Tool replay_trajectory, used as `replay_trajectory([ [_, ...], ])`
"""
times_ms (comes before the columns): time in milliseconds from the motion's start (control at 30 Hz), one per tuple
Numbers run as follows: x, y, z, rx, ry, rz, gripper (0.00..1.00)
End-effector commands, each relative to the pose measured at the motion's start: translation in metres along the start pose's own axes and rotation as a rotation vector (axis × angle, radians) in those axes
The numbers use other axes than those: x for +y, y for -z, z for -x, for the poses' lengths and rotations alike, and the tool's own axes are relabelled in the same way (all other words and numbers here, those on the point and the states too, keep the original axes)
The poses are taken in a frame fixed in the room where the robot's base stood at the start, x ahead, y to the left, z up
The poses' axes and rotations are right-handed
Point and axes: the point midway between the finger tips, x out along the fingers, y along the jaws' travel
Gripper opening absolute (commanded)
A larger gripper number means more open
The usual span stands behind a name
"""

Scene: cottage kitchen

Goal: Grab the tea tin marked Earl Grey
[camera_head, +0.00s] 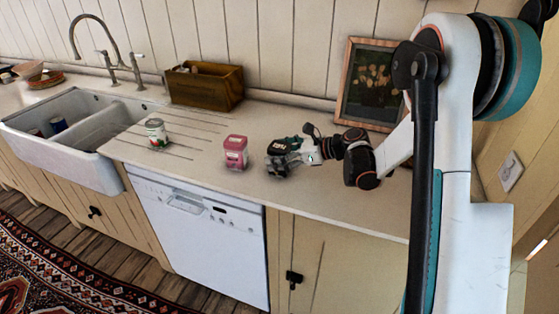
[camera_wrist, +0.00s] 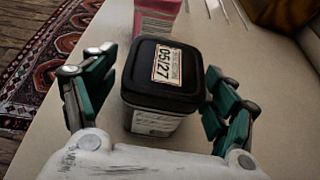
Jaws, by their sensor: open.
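A black-lidded tin (camera_wrist: 165,75) with a white side label stands on the counter between my gripper's fingers in the wrist view. Its lid sticker reads 05/27; I cannot read a tea name on it. In the head view the tin (camera_head: 277,147) is partly covered by my gripper (camera_head: 281,157). My gripper (camera_wrist: 155,98) is open, with one green finger on each side of the tin and a visible gap on both sides. A pink tin (camera_head: 235,152) stands just left of it; it also shows beyond the black lid in the wrist view (camera_wrist: 157,17).
A green-and-white can (camera_head: 156,133) stands further left on the counter (camera_head: 335,190). A wooden box (camera_head: 205,88) and a framed picture (camera_head: 371,85) are at the wall. A white sink (camera_head: 52,155) is at the left. The counter's front right is clear.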

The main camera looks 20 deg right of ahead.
Motion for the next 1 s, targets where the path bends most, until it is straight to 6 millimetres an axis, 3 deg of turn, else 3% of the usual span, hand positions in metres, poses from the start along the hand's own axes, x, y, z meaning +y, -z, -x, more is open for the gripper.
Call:
replay_trajectory([
  [100, 0.000, -0.001, 0.001, 0.000, 0.000, 0.000, 0.76],
  [333, 0.000, -0.001, 0.001, 0.000, 0.000, 0.000, 0.24],
  [767, 0.000, -0.006, 0.003, 0.000, 0.000, 0.000, 0.23],
  [1000, 0.000, -0.035, 0.015, 0.000, 0.000, 0.000, 0.23],
])
